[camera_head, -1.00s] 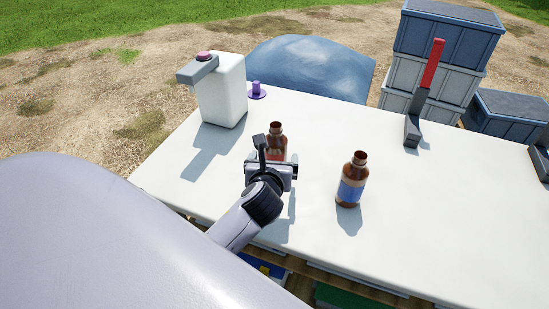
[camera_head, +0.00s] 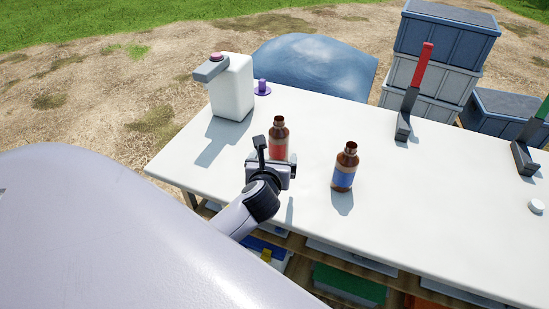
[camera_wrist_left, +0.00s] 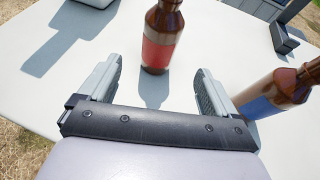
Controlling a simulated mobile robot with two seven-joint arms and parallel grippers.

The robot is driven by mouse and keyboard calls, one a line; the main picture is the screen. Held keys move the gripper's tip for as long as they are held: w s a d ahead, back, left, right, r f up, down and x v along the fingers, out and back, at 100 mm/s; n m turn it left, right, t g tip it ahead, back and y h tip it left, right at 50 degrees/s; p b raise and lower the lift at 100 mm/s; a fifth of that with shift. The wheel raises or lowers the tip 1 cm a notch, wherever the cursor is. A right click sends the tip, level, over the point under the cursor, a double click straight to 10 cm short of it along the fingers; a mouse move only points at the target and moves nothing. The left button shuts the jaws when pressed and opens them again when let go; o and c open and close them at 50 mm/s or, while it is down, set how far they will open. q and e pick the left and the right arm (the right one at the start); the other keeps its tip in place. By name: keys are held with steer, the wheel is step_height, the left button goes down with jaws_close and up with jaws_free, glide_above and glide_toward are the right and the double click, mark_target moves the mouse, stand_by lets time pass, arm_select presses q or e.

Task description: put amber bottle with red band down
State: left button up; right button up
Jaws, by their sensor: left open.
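The amber bottle with red band (camera_head: 279,139) stands upright on the white table (camera_head: 420,185), uncapped in the head view. In the left wrist view the same bottle (camera_wrist_left: 160,40) stands beyond the fingertips, roughly centred between them and apart from both. My left gripper (camera_head: 270,160) is open and empty, close in front of the bottle; its two fingers (camera_wrist_left: 158,85) are spread wide in the left wrist view. In the head view the gripper hides the bottle's lower part. My right gripper is not in view.
An amber bottle with blue band (camera_head: 344,170) stands to the right, near the left gripper's right finger. A white jug-like container (camera_head: 232,90) and a purple piece (camera_head: 262,88) stand at the back left. Red-handled (camera_head: 422,68) and green-handled stands are on the right. The table's front middle is clear.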

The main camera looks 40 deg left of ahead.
arm_select(q)
steer(key=shift+s+d+r, duration=0.15)
steer(key=shift+s, duration=0.1)
stand_by(0.6)
steer(key=s+f+n+g, duration=0.1)
steer(key=s+n, duration=0.1)
steer(key=n, duration=0.1)
steer(key=s+d+f+n+g, duration=0.1)
steer(key=s+n, duration=0.1)
steer(key=n, duration=0.1)
steer(key=s+f+n+h, duration=0.1)
steer(key=s+n, duration=0.2)
steer(key=shift+s+d+g, duration=0.1)
steer(key=shift+d+g, duration=0.15)
steer(key=shift+g, duration=0.15)
steer(key=s+d+n+g+h, duration=0.3)
steer(key=s+d+n, duration=0.1)
steer(key=s+n, duration=0.55)
steer(key=s+d+n+g+h, duration=0.3)
steer(key=s+d+n, duration=0.1)
steer(key=s+n, duration=0.55)
steer(key=w+d+f+t+h, duration=0.1)
steer(key=w+d+f+t, duration=0.1)
steer(key=w+f+t, duration=0.5)
steer(key=shift+d+f+h, duration=0.25)
steer(key=shift+f+h, duration=0.05)
steer(key=shift+f, duration=0.9)
